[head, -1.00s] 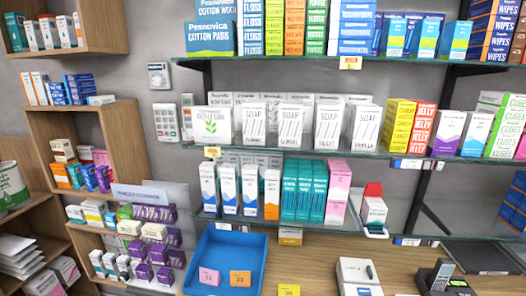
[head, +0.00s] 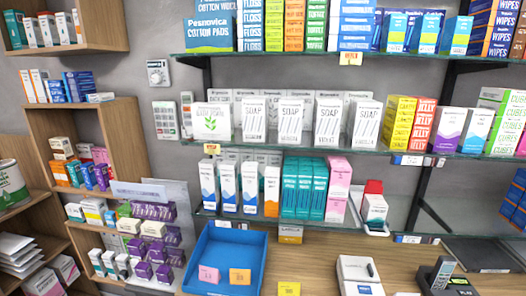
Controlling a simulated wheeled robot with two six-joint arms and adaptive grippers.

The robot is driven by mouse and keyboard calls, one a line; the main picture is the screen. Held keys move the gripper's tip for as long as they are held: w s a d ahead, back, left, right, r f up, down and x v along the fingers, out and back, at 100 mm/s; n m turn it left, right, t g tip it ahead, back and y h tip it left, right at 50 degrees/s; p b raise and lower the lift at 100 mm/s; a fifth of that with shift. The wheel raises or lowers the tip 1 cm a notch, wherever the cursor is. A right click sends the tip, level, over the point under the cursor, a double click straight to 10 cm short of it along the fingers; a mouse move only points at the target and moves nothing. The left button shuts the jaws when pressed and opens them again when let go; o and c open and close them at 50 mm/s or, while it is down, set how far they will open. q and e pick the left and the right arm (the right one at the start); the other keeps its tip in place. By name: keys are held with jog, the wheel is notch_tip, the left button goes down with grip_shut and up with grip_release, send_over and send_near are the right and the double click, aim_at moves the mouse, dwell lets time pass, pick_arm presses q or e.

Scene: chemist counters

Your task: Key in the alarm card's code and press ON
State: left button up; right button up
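A white keypad (head: 165,121) with rows of small buttons is on the grey wall, left of the glass shelves. A narrow pale panel with small buttons (head: 187,110) is right beside it, partly behind the shelf goods. A white box with a round dial (head: 158,73) is on the wall above them. I cannot tell which card is the alarm card. A pink card (head: 208,274) and an orange card (head: 240,276) stand in the blue tray (head: 225,243), and a yellow card (head: 289,288) is at the bottom edge; their print is too small to read surely. Neither gripper is in view.
Glass shelves (head: 330,146) with boxed goods cover the middle and right. Wooden cubbies (head: 118,130) stand at the left. A wooden counter (head: 320,262) holds a white device (head: 358,272) and a dark handset (head: 441,275).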

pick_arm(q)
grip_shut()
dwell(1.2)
